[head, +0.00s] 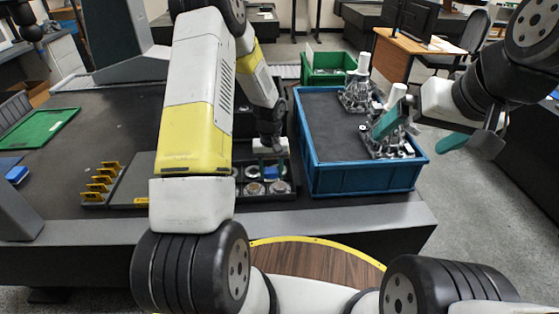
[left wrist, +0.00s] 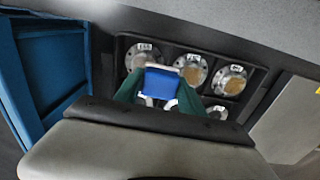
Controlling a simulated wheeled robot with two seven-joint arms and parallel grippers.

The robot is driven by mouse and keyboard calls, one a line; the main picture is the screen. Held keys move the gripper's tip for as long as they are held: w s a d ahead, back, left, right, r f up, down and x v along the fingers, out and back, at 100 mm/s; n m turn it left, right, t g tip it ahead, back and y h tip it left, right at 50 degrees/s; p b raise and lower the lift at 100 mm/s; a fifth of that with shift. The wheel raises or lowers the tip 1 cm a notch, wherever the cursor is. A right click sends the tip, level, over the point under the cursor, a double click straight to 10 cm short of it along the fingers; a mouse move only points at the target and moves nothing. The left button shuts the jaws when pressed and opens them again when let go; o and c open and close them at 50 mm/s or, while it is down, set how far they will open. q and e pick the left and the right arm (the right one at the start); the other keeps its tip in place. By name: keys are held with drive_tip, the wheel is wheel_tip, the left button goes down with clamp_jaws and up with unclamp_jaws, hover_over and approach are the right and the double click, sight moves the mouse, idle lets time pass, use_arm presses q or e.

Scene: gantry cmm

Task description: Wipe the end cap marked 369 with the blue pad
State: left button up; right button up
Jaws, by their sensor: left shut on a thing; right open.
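My left gripper (head: 270,158) is shut on the blue pad (left wrist: 161,82), held between green fingers above a dark tray (head: 292,172). The tray holds several round metal end caps in compartments, with small labels. In the left wrist view, three caps show in the far row: a left one (left wrist: 138,57), a middle one (left wrist: 191,69) and a right one (left wrist: 231,80). Brownish patches show on them. The labels are too small to read surely, so I cannot tell which is 369. The pad and fingers partly hide the near row. My right gripper (head: 424,132) is open and empty.
A blue crate (head: 362,184) with metal castings stands right of the tray, close to my right gripper. A green bin (head: 311,60) is behind it. Yellow brackets (head: 101,184) stand left of the tray. The dark table (head: 105,130) has bare room at the left.

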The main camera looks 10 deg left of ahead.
use_arm(q)
drive_tip(key=shift+r, duration=2.05)
